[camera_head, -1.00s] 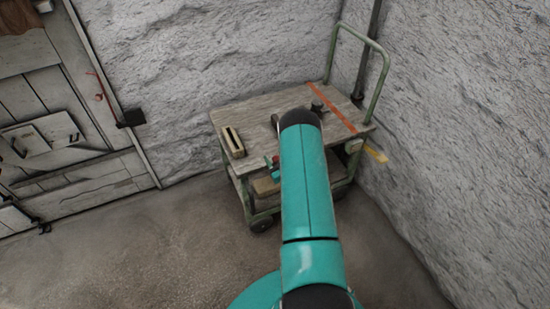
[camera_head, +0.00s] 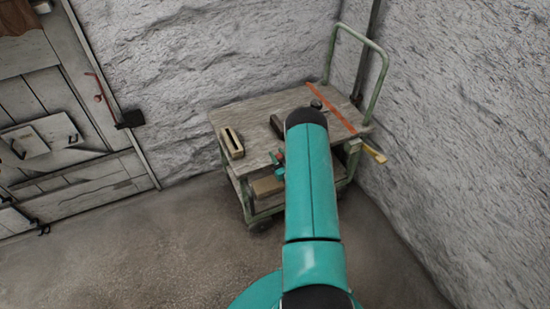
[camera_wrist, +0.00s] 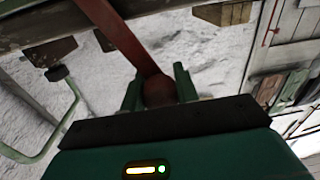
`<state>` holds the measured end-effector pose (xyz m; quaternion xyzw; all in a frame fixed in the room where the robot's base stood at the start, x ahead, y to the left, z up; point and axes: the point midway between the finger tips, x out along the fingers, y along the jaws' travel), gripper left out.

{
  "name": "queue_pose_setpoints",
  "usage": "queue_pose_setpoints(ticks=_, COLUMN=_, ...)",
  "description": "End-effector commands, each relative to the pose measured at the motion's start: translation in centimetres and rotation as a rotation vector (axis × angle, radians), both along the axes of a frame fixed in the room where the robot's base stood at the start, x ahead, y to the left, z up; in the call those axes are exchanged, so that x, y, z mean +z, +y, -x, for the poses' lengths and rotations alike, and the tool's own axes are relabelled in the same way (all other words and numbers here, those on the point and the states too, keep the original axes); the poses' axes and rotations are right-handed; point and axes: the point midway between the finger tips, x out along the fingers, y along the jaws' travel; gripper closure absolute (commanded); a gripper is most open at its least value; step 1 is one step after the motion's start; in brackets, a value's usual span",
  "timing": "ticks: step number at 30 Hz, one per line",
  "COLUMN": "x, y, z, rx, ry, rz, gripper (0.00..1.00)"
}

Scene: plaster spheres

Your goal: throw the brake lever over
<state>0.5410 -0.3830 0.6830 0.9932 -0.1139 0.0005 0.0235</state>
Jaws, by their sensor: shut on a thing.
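The brake lever (camera_wrist: 130,40) shows in the wrist view as a dark red bar with a round knob at its end. My gripper (camera_wrist: 158,88) has its teal fingers on either side of the knob and is shut on it. In the head view the gripper (camera_head: 280,170) shows small beside my arm, at the front edge of a wheeled cart (camera_head: 245,110). A bit of red by the fingers looks like the lever. My arm hides the rest of the lever and part of the cart.
The cart has a green push handle (camera_head: 364,35); a slotted cream block (camera_head: 231,143) stands on its top. A yellow piece (camera_head: 375,154) juts out at its right. Rough plaster walls stand behind and to the right. A panelled door (camera_head: 60,120) is at left. The floor (camera_head: 150,245) in front is clear.

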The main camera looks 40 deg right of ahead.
Motion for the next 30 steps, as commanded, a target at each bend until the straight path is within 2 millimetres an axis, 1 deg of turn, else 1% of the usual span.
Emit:
queue_pose_setpoints(ticks=7, x=1.1, y=-3.3, z=1.0, rx=-0.005, ry=-0.055, rz=-0.178, gripper=1.0)
queue_pose_setpoints(ticks=14, x=1.5, y=-6.9, z=2.1, rx=-0.004, ry=-0.117, rz=-0.388, gripper=1.0)
queue_pose_setpoints(ticks=18, x=1.3, y=-9.0, z=2.7, rx=-0.005, ry=-0.153, rz=-0.513, gripper=1.0)
queue_pose_setpoints(ticks=24, x=0.7, y=-11.7, z=3.5, rx=-0.004, ry=-0.202, rz=-0.678, gripper=1.0)
queue_pose_setpoints(ticks=30, x=-0.2, y=-13.7, z=4.1, rx=-0.003, ry=-0.239, rz=-0.804, gripper=1.0)
